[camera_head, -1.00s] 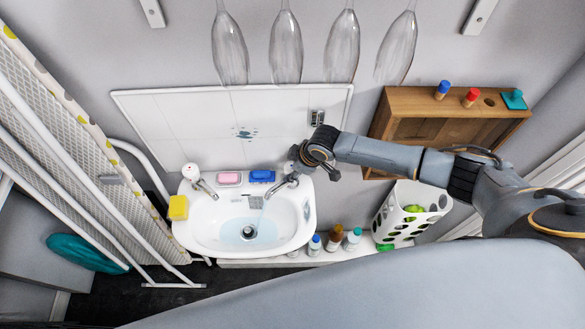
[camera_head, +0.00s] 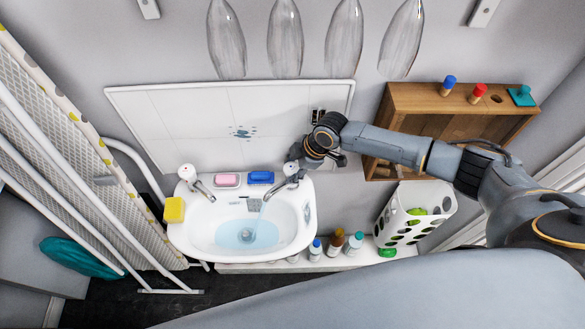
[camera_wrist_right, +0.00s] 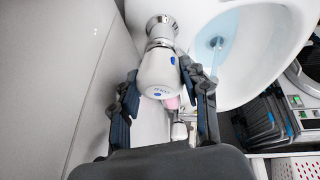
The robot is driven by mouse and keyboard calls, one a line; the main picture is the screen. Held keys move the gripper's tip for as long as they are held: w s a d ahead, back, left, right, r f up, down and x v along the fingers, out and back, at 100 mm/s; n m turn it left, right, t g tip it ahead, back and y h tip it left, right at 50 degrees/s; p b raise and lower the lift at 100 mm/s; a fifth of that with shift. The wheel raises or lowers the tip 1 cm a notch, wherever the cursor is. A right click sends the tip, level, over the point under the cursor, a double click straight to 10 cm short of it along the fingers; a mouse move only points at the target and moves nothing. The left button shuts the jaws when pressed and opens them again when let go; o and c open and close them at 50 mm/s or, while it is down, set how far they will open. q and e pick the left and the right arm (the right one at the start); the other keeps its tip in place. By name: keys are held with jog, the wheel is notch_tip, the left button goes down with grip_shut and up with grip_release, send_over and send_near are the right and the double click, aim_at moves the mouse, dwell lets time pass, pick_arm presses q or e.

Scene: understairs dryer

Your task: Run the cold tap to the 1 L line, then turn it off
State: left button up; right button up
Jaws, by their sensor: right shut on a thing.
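The cold tap is the right-hand tap (camera_head: 288,177) on the white basin (camera_head: 185,236). In the wrist view its white head (camera_wrist_right: 157,72) carries a blue mark. My right gripper (camera_head: 303,160) is at this tap from above and right, and in the wrist view its fingers (camera_wrist_right: 160,85) are shut on the head from both sides. A thin stream of water (camera_head: 264,207) falls from the spout. Pale blue water (camera_head: 236,235) lies in the bottom of the basin around the drain. I cannot make out a 1 L line. My left gripper is out of view.
The left-hand tap (camera_head: 192,179), a pink soap (camera_head: 228,180), a blue sponge or brush (camera_head: 261,178) and a yellow sponge (camera_head: 174,211) sit on the basin's rim. Several bottles (camera_head: 336,242) stand right of the basin. Glass-like hanging shapes (camera_head: 285,40) are above.

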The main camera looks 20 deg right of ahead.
jog(key=o, duration=0.9)
jog(key=shift+c, duration=0.2)
jog(key=v, duration=1.2)
